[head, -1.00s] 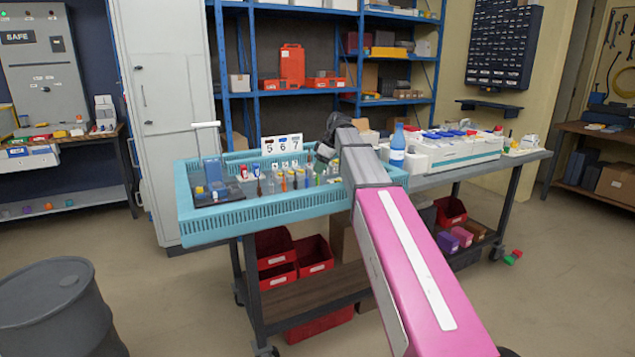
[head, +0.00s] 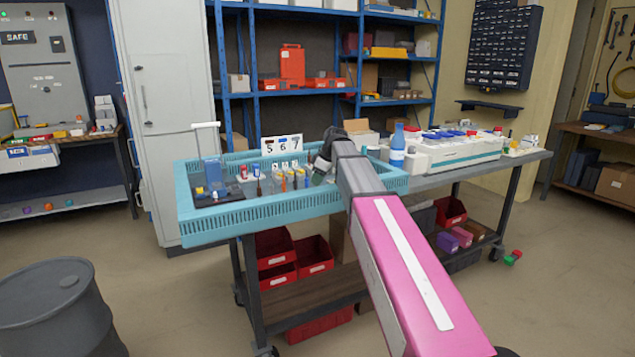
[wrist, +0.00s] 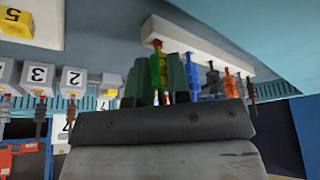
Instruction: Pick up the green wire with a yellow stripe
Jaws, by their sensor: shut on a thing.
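My gripper (wrist: 157,82) shows in the wrist view with its two dark green fingers on either side of a bright green and yellow piece, the green wire with a yellow stripe (wrist: 158,68). The fingers are shut on it. Its upper end has an orange-red tip close to a long white strip (wrist: 205,48); I cannot tell whether they are joined. In the head view my gripper (head: 319,174) is low over the right part of the blue tray (head: 270,224), and the wire is too small or hidden to make out there.
In the wrist view, blue (wrist: 191,68), dark grey (wrist: 212,80), orange (wrist: 229,84) and brown wires stand in a row right of my gripper. Numbered blocks (wrist: 73,78) are to the left.

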